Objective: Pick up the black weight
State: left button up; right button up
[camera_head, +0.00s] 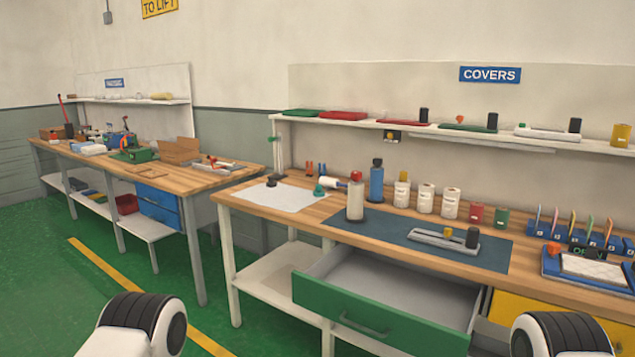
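Several small black cylinders are in view, and I cannot tell which is the black weight. One dark cylinder (473,238) stands on the right end of a grey metal plate (430,238) on the dark blue mat. Others stand on the shelf, one behind the red tray (424,115), one above the green tray (492,120) and one at the right end of a white plate (575,125). A small black object (272,182) lies on the white sheet at the bench's left. Only white and black parts of my two arms show at the bottom edge; both grippers are out of view.
A green drawer (375,315) stands open and empty, jutting out from the bench. Bottles and jars (427,198) line the bench's back. A blue rack (590,238) and blue-framed tray (550,263) stand at right. Another workbench (205,180) is at left, with green floor between.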

aim_at(271, 183)
jog(key=i+j+z, duration=0.3)
jog(key=j, duration=0.3)
jog(key=i+j+z, duration=0.15)
jog(key=i+j, duration=0.15)
jog(key=i+j+z, duration=0.1)
jog(key=j, duration=0.3)
jog(key=i+j+z, duration=0.15)
jog(key=j, duration=0.25)
jog(key=i+j+z, duration=0.15)
jog(key=j, duration=0.25)
jog(key=i, duration=0.05)
